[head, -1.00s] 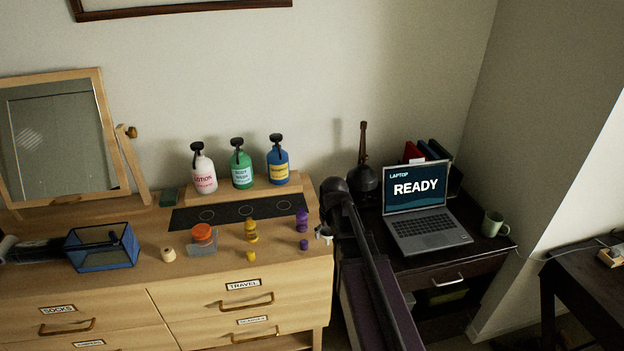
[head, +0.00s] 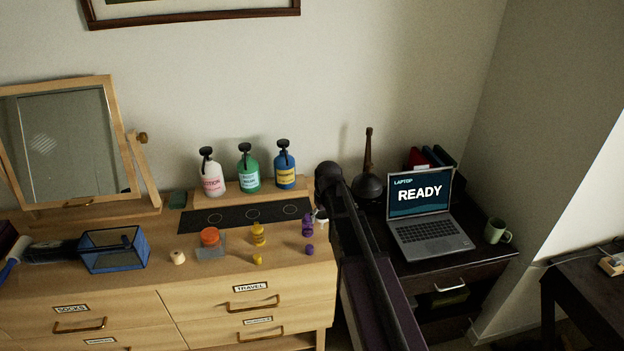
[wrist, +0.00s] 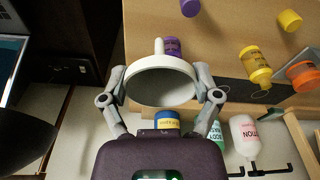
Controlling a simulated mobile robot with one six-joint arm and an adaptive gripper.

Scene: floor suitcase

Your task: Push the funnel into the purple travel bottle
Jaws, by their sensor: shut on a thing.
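My gripper (wrist: 161,82) is shut on the white funnel (wrist: 158,66), one finger on each side of its wide rim. In the wrist view the spout points up the picture, close to the purple travel bottle (wrist: 173,45), which the funnel partly hides. In the head view the purple bottle (head: 307,228) stands uncapped on the dresser top near its right edge. My arm hides most of the gripper there.
A purple cap (head: 310,250) lies in front of the bottle. Pump bottles (head: 247,170) stand on a raised shelf behind. A dark desk with a laptop (head: 423,208) is to the right.

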